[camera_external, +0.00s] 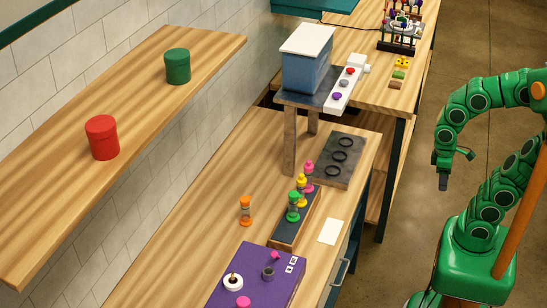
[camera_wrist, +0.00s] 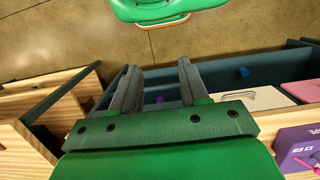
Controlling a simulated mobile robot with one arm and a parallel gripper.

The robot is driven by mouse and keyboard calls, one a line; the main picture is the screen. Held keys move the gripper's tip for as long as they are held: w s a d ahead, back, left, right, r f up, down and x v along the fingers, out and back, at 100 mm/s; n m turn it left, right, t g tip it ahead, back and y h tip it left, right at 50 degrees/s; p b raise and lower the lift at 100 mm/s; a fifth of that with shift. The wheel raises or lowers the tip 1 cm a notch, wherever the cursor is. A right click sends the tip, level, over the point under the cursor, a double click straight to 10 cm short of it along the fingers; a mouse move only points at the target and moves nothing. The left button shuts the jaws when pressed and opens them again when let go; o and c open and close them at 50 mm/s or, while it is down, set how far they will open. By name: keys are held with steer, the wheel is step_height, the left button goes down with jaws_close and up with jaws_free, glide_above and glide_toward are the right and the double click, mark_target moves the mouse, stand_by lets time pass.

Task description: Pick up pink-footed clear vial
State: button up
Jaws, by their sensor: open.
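A pink-topped vial (camera_external: 309,176), clear in its middle, stands at the far end of the dark rack with a wooden edge (camera_external: 284,234). It appears to have a pink foot, though its lower part is partly hidden by the yellow vial (camera_external: 301,188) in front. A green vial (camera_external: 293,206) stands nearer in the same rack. My gripper (camera_external: 443,186) hangs pointing down, to the right of the worktop and well away from the vials. In the wrist view my gripper (camera_wrist: 158,78) has its two fingers apart with nothing held. No vial shows clearly there.
An orange vial (camera_external: 246,211) stands left of the rack. A purple board (camera_external: 262,275) with small items lies in front; a white card (camera_external: 329,231) lies to the right. A dark ringed mat (camera_external: 339,158) and a raised stand with a blue box (camera_external: 307,62) are behind.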

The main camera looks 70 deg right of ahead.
steer(key=shift+w, duration=0.1)
steer(key=w+a+m+t+y, duration=0.1)
steer(key=w+a+m+y, duration=0.4)
steer(key=w, duration=0.5)
steer(key=w+a+m+t+y, duration=0.1)
steer(key=w+a+m+y, duration=0.4)
steer(key=w, duration=0.6)
steer(key=m+t+y, duration=0.2)
steer(key=m+t, duration=0.5)
steer(key=m, duration=0.7)
glide_toward(306, 176)
steer(key=shift+d+f+x, duration=0.1)
steer(key=shift+f+x, duration=0.05)
steer(key=shift+x, duration=2.5)
steer(key=shift+d+f+x, duration=0.1)
steer(key=shift+f+x, duration=0.1)
steer(key=shift+x, duration=2.5)
steer(key=shift+w+d, duration=0.1)
steer(key=shift+w, duration=0.05)
jaws_close()
